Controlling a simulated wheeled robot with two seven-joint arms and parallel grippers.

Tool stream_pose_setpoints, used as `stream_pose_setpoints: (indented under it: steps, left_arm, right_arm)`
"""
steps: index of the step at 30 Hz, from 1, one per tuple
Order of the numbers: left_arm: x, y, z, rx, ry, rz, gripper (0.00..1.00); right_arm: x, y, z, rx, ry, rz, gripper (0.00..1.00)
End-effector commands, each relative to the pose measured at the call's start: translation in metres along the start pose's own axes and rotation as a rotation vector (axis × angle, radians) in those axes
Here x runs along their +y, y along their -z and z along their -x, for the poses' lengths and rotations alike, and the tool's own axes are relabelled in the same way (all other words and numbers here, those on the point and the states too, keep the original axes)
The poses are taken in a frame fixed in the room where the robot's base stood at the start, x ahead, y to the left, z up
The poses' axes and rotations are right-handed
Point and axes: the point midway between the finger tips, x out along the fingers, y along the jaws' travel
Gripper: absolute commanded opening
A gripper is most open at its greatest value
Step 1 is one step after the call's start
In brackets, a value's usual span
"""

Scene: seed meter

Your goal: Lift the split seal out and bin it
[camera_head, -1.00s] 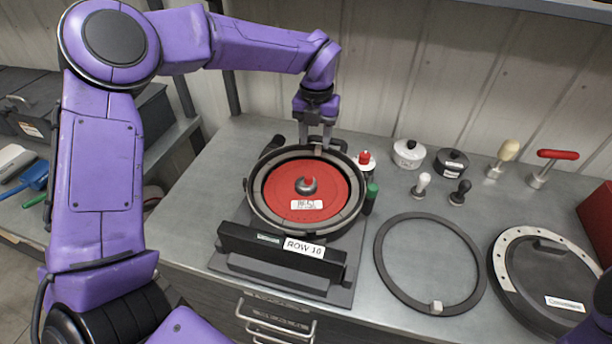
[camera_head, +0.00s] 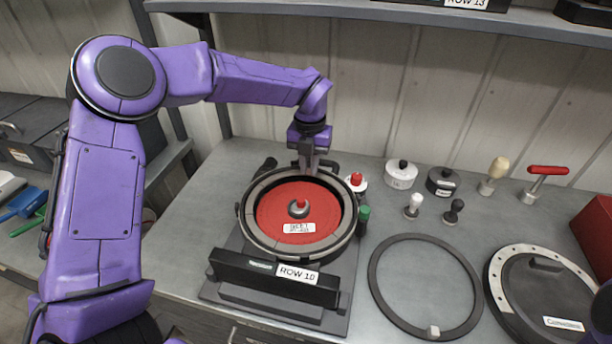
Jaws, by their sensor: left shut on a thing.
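The seed meter (camera_head: 228,258), labelled ROW 10, sits on the bench with a red disc (camera_head: 318,222) in its round housing. A grey ring (camera_head: 262,240) around the disc appears to be the split seal; I cannot make out the split. My left gripper (camera_head: 308,172) points down at the back rim of the housing, shut on what appears to be the seal's rear part, which its fingers mostly hide. I cannot tell whether the seal is raised. A loose dark ring (camera_head: 376,290) with a pale tab lies flat to the right. My right gripper is out of view.
A round cover (camera_head: 505,300) lies at the right, near a red box (camera_head: 597,232). White and black pots (camera_head: 401,175), small knobs and a red-handled tool (camera_head: 548,170) stand behind. A green-capped item (camera_head: 363,222) stands close beside the housing. A shelf (camera_head: 380,22) crosses above.

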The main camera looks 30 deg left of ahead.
Motion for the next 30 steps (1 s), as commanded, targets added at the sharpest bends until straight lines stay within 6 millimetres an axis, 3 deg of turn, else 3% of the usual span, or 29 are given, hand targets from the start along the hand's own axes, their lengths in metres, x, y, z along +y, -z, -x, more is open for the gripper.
stream_pose_setpoints:
  steps: [11,17,24,30]
  left_arm:
    - [0.0,0.004,0.061,-0.002,0.002,0.001,0.0]
    - [0.0,0.049,0.058,-0.002,0.004,-0.004,0.0]
    - [0.0,0.121,0.057,-0.005,0.003,-0.004,0.0]
    - [-0.001,0.165,0.061,0.007,0.005,-0.005,0.0]
  right_arm:
    - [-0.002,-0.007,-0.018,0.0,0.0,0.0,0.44]
    - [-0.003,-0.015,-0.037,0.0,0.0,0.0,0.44]
    - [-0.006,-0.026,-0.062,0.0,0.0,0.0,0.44]
    - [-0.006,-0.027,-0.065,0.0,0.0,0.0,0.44]
